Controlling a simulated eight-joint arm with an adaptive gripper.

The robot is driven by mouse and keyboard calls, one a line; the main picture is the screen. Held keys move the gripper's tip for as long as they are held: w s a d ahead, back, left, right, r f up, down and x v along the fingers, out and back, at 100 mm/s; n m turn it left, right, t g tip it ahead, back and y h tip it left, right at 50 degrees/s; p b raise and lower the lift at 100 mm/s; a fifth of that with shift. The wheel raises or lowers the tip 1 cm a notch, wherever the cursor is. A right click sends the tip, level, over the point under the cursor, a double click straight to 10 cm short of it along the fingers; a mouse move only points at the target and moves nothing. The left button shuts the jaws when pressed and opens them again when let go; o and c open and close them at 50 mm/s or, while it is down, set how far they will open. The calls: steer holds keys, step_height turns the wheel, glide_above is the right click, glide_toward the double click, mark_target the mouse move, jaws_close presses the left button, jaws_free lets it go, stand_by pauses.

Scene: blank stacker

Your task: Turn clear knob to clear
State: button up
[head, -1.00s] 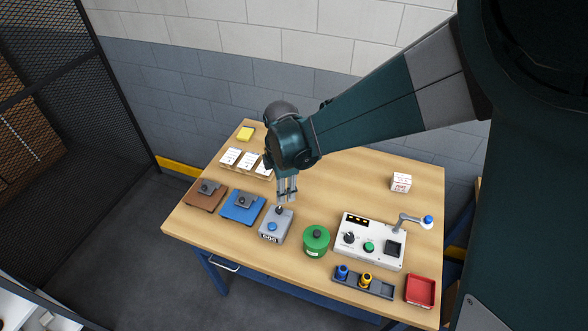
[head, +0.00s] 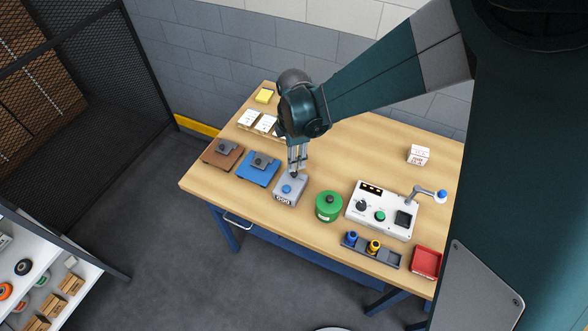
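A small grey box (head: 284,196) with a number counter on its front and a blue button (head: 286,189) stands near the table's front edge. A dark knob (head: 294,175) on its rear top is partly hidden by my gripper (head: 297,170); I take this to be the clear knob, though no label is readable. My gripper points down with its fingertips at or just above the knob. The fingers look slightly apart, but whether they touch or grip the knob is too small to tell.
A blue device (head: 257,175) and brown device (head: 218,158) stand left of the box, a green canister (head: 328,212) right. Farther right are a white control panel (head: 372,222), a grey tray (head: 386,256) and a red bin (head: 426,262). The table behind the panel is mostly clear.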

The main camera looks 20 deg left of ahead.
mark_target(294, 172)
steer(key=shift+f, duration=3.2)
steer(key=shift+c, duration=0.4)
steer(key=c, duration=0.5)
